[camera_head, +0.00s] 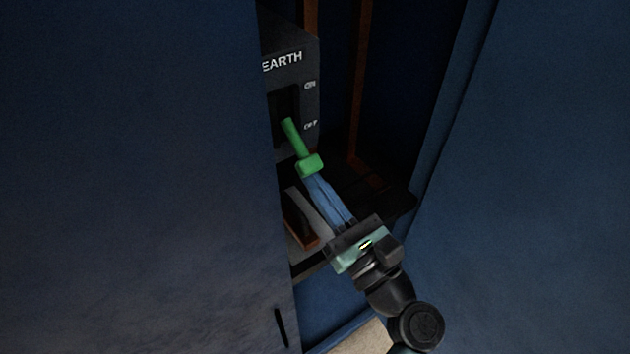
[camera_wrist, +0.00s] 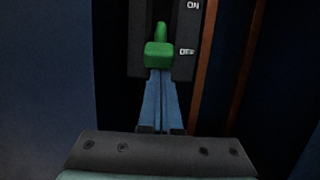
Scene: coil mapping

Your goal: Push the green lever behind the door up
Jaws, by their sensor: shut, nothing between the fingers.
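The green lever (camera_head: 297,143) juts out of a dark switch box (camera_head: 308,75) marked EARTH, with ON above and OFF below. Its handle block hangs down at about the OFF mark. In the wrist view the lever (camera_wrist: 159,53) is straight ahead, beside the OFF mark. My gripper (camera_head: 312,180) reaches into the cabinet from below, its blue fingers shut and empty. The fingertips (camera_wrist: 160,74) are right at the underside of the green block; I cannot tell if they touch it. The door (camera_head: 130,180) is a large dark blue panel on the left, hiding the box's left part.
A blue cabinet panel (camera_head: 540,180) stands on the right, with an opening between it and the door. Orange-brown vertical bars (camera_head: 358,80) run behind the box. A dark ledge with a grey and orange piece (camera_head: 303,220) lies below the lever, left of my fingers.

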